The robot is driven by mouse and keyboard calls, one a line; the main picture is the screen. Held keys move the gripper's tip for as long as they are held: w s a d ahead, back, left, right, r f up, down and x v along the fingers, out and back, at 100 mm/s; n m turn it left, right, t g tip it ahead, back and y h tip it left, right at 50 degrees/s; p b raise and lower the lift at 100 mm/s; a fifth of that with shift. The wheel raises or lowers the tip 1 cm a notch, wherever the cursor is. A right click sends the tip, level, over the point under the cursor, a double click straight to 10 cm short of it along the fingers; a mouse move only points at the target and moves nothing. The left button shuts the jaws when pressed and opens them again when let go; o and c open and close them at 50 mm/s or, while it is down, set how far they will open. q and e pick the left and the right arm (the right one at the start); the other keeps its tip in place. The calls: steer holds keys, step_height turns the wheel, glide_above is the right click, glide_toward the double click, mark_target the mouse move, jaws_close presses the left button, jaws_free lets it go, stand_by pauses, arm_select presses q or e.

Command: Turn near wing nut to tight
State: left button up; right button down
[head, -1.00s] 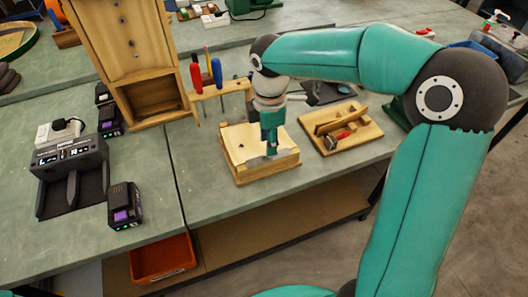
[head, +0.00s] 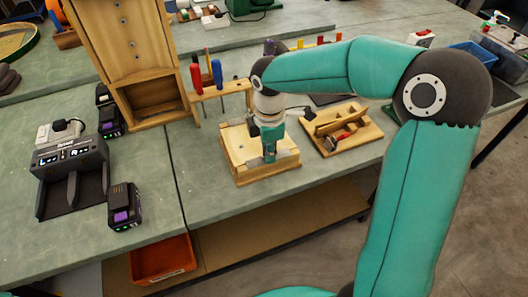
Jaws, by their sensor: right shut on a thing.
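A pale wooden block fixture (head: 240,160) stands on the bench in the middle of the view. My right gripper (head: 269,158) comes down from above onto its top, toward the right part. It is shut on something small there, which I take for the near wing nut. The fingers hide the nut, so its angle cannot be seen. A small grey metal piece shows on the block's top beside the fingers. My left gripper is not in view.
A wooden tray (head: 372,136) with a red-handled tool lies right of the block. A rack (head: 233,89) with screwdrivers stands behind it. A wooden cabinet (head: 176,63), a charger (head: 72,163) and a battery (head: 124,207) are to the left. Bench is clear in front.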

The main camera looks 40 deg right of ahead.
steer(key=shift+w+a, duration=0.15)
steer(key=shift+a, duration=0.2)
steer(key=shift+d+r, duration=0.1)
steer(key=shift+d, duration=0.15)
steer(key=shift+d+m, duration=0.15)
steer(key=shift+m, duration=0.45)
steer(key=m+b, duration=0.1)
steer(key=m, duration=0.3)
steer(key=shift+w, duration=0.1)
steer(key=m, duration=0.3)
steer(key=shift+d+m+b, duration=0.1)
steer(key=shift+m+b, duration=0.2)
steer(key=m+b, duration=0.1)
steer(key=m, duration=0.9)
steer(key=shift+b, duration=0.4)
steer(key=m, duration=0.4)
steer(key=shift+b, duration=0.35)
steer(key=m, duration=0.5)
steer(key=shift+b, duration=0.35)
steer(key=m, duration=0.4)
steer(key=shift+a+b, duration=0.2)
steer(key=shift+b, duration=0.15)
steer(key=shift+m, duration=2.1)
